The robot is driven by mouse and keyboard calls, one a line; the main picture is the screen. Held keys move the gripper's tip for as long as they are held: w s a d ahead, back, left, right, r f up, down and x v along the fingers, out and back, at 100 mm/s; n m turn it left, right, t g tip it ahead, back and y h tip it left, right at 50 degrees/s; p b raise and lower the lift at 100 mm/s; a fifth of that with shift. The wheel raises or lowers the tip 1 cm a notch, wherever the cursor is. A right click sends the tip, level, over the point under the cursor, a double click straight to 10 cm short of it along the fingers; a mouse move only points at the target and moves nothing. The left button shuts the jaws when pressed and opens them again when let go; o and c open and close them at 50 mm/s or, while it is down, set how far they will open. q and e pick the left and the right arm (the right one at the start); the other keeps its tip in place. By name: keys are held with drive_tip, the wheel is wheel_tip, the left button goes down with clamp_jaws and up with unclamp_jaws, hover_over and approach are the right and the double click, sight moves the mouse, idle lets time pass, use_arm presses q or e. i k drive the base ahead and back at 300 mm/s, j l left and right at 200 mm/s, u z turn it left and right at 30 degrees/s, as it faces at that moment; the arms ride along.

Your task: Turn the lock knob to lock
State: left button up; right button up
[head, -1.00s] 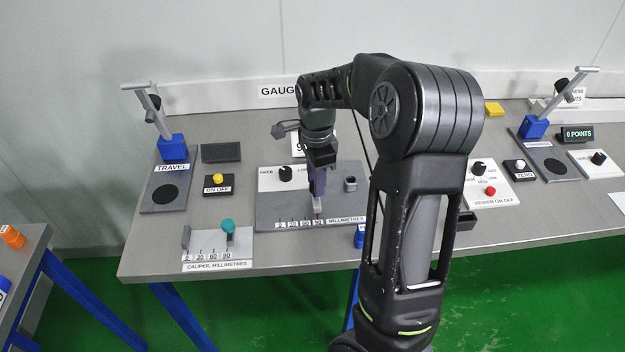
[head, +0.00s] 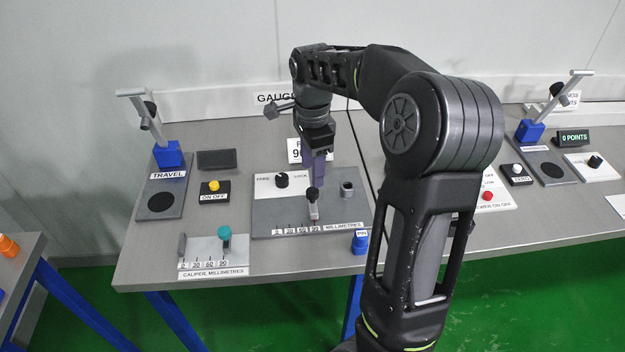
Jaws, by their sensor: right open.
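The lock knob (head: 282,180) is a small black round knob on a white plate marked FREE on its left and LOCK on its right. It stands at the back left of the grey gauge panel (head: 265,222). Its pointer is too small to read surely. My right gripper (head: 319,183) is open and points down, to the right of the knob and apart from it. It is just above and behind the black-topped slider (head: 313,205) on the millimetre scale. No object shows between its fingers. My left gripper is not in view.
A short grey post (head: 347,189) stands right of my gripper. A blue PIN piece (head: 360,242) is at the table's front edge. A caliper with a teal knob (head: 224,233) lies front left. A sign (head: 296,150) behind the panel is partly hidden by my arm.

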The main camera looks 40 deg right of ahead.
sight(281, 178)
drive_tip(key=k, duration=1)
